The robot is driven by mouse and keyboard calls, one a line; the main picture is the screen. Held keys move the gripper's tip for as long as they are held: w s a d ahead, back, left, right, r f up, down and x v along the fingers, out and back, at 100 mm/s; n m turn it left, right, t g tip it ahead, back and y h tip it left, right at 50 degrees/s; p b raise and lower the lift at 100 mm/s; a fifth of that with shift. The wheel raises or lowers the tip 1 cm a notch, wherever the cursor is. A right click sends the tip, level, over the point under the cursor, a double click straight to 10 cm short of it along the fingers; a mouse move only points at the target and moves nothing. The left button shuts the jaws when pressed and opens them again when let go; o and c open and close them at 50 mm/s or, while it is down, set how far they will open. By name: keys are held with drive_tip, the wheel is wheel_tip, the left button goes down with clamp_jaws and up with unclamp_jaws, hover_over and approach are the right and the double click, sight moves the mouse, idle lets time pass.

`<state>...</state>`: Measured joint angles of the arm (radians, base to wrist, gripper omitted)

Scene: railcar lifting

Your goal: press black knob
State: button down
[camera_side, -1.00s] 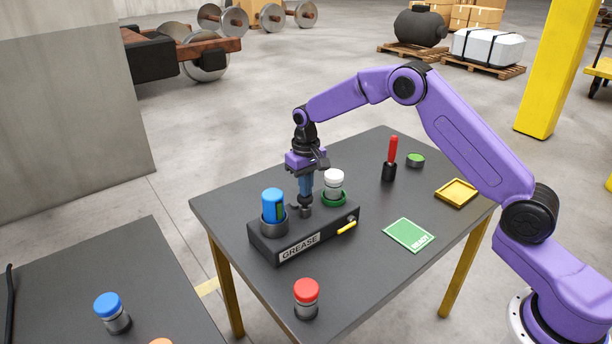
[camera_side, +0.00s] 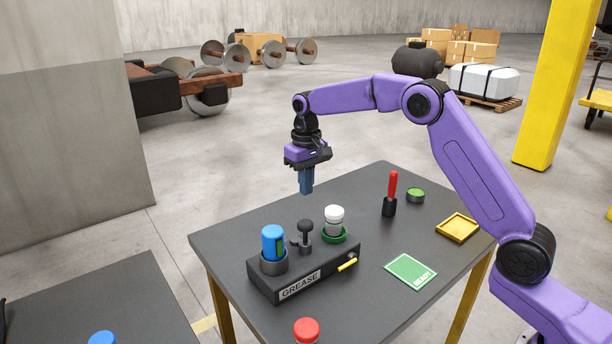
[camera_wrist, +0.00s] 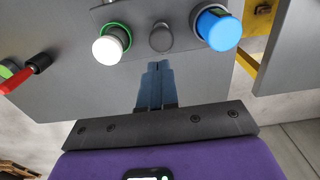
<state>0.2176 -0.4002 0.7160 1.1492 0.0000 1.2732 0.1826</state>
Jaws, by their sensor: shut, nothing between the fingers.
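The black knob (camera_side: 305,229) stands upright on a short stem in the middle of the dark grease box (camera_side: 338,270), between a blue-capped canister (camera_side: 273,243) in a grey cup and a white-capped canister (camera_side: 334,218) in a green ring. In the wrist view the knob (camera_wrist: 161,37) shows as a dark round top, with the white cap (camera_wrist: 108,48) to its left and the blue cap (camera_wrist: 219,30) to its right. My gripper (camera_side: 306,191) is shut and empty, pointing down above the knob and clear of it. Its blue fingers show together in the wrist view (camera_wrist: 156,70).
On the table stand a red-handled tool (camera_side: 391,192), a green-topped tin (camera_side: 415,195), a yellow tray (camera_side: 457,227) and a green READY card (camera_side: 411,271). A red-capped canister (camera_side: 307,330) is at the front edge.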

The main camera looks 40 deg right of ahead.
sight(306, 222)
drive_tip(key=shift+r, duration=1.15)
drive_tip(key=shift+r, duration=0.1)
idle(0.8)
wheel_tip(306, 222, up, 3)
drive_tip(key=shift+r, duration=0.1)
idle(0.3)
wheel_tip(306, 222, down, 14)
drive_tip(key=shift+f, duration=0.1)
idle(0.6)
